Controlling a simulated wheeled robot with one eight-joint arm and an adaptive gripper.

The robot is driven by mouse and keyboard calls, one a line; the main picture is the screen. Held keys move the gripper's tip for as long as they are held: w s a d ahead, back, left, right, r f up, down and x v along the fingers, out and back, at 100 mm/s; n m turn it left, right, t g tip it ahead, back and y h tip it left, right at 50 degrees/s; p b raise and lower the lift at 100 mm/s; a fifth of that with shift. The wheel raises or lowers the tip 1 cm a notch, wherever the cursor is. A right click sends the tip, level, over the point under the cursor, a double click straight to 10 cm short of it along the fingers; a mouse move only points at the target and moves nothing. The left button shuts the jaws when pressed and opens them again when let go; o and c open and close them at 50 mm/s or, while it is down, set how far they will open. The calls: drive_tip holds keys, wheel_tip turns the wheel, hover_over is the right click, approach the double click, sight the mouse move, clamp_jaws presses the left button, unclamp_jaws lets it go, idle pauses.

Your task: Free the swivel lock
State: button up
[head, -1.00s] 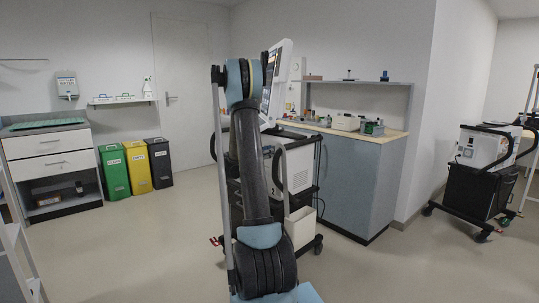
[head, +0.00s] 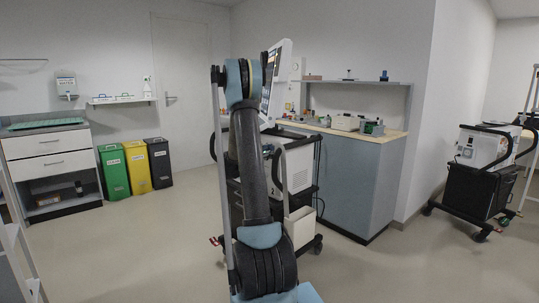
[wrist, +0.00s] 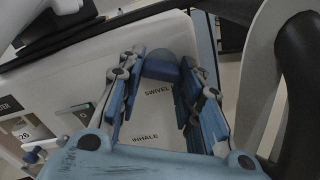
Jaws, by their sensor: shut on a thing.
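The swivel lock (wrist: 161,69), a short dark blue knob with a greyish end, sits on the white panel (wrist: 160,122) of the ventilator in the wrist view. The word SWIVEL is printed below it, and INHALE further down. My gripper (wrist: 164,66) is shut on the knob, with one blue finger on each side. The knob's sides are partly hidden by the fingertips. In the head view the ventilator (head: 300,168) stands on a dark cart behind my arm. My arm hides much of it, and neither the gripper nor the lock can be made out there.
The ventilator's tilted screen (head: 283,75) rises beside my arm. A counter (head: 360,185) with small devices stands behind the cart. A second ventilator cart (head: 480,165) is at the right. Green, yellow and black bins (head: 135,168) stand left.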

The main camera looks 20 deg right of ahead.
drive_tip(key=m, duration=1.2)
drive_tip(key=shift+w+a+r, duration=0.1)
drive_tip(key=shift+a+r, duration=0.05)
idle(0.5)
drive_tip(key=o, duration=1.1)
drive_tip(key=shift+c, duration=0.2)
drive_tip(key=v, duration=1.2)
